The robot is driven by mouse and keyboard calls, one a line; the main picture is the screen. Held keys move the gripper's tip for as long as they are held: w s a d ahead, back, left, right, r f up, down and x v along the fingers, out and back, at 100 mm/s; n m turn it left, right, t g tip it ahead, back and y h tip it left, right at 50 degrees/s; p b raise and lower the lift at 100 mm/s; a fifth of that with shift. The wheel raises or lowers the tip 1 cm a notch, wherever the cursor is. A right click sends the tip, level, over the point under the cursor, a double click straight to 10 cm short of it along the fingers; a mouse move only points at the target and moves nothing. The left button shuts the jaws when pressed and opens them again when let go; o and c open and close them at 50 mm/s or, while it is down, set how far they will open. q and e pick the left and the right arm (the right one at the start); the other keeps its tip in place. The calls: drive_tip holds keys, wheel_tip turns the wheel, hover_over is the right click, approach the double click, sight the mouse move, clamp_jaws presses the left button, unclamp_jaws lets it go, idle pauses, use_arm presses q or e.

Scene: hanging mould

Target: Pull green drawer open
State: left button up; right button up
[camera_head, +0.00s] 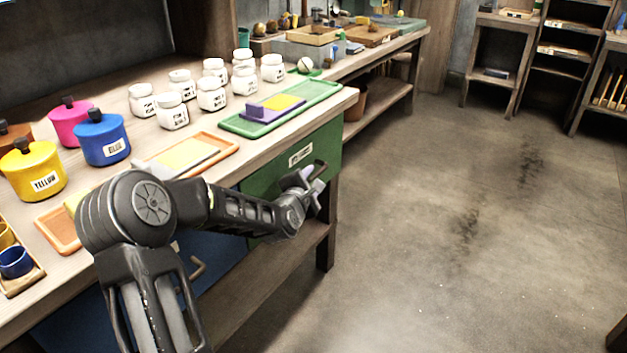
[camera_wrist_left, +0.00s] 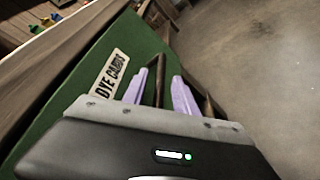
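The green drawer (camera_head: 290,165) sits under the right end of the workbench and looks shut. Its white label (camera_head: 300,155) also shows in the left wrist view (camera_wrist_left: 112,75). Its dark handle (camera_head: 322,166) sticks out at the right of the label. My left gripper (camera_head: 311,180) is at the handle. In the left wrist view my left gripper (camera_wrist_left: 160,88) has its two pale purple fingers apart, with a dark bar of the handle (camera_wrist_left: 160,78) showing between them. I cannot tell whether a finger touches it. My right gripper is not in view.
The bench top (camera_head: 262,148) holds a green tray (camera_head: 240,125), an orange tray (camera_head: 215,140), coloured pots and several white jars. A blue drawer (camera_head: 215,265) is lower left, and a bench leg (camera_head: 326,250) stands below the green drawer. The floor (camera_head: 450,230) at the right is clear.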

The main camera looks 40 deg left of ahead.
use_arm(q)
drive_tip(key=shift+x, duration=0.9)
drive_tip(key=shift+s, duration=0.1)
drive_tip(key=shift+c, duration=0.5)
clamp_jaws()
